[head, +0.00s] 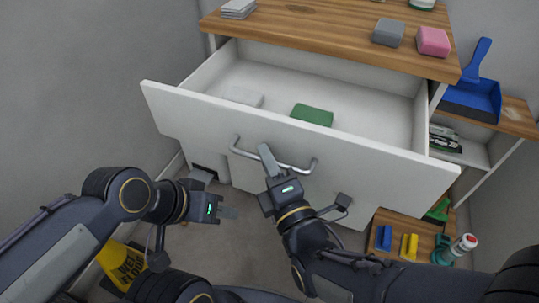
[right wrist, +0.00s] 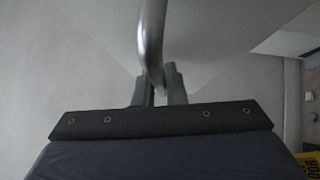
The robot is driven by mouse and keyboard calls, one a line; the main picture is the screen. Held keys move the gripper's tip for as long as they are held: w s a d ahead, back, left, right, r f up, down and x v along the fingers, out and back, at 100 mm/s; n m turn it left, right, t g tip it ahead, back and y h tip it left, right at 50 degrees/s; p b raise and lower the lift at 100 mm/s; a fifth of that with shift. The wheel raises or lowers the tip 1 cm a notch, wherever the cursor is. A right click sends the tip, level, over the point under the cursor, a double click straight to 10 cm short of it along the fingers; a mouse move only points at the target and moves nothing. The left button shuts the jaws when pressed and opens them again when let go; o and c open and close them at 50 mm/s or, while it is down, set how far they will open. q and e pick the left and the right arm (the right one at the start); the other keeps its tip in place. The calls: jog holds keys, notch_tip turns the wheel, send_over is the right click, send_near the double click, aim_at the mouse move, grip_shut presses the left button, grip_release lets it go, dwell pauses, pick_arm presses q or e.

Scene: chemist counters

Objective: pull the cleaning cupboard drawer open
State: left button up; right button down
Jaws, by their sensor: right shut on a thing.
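The cleaning cupboard drawer (head: 375,162) is white and stands pulled out from under the wooden top in the head view. Inside it lie a green sponge (head: 312,115) and a pale block (head: 243,96). Its curved metal handle (head: 296,168) is on the front panel. My right gripper (head: 267,160) is shut on the handle, near the middle of the bar. The right wrist view shows the handle (right wrist: 152,45) running down between the fingers (right wrist: 160,85). My left gripper (head: 222,198) is left of the handle, in front of the drawer, and touches nothing I can see; its jaw gap is unclear.
On the wooden top (head: 310,30) sit a grey sponge (head: 388,32), a pink sponge (head: 433,41) and white cloths (head: 238,9). A blue dustpan (head: 474,90) stands at right. A low shelf (head: 400,225) holds brushes and a bottle. A yellow sign (head: 122,264) is at lower left.

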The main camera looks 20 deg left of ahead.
jog(key=shift+s, duration=0.15)
jog(key=c, duration=1.5)
grip_release()
jog(key=v, duration=0.7)
jog(key=shift+s+d+p, duration=0.25)
jog(key=shift+s+p, duration=0.05)
jog(key=shift+p, duration=0.1)
jog(key=shift+f, duration=0.15)
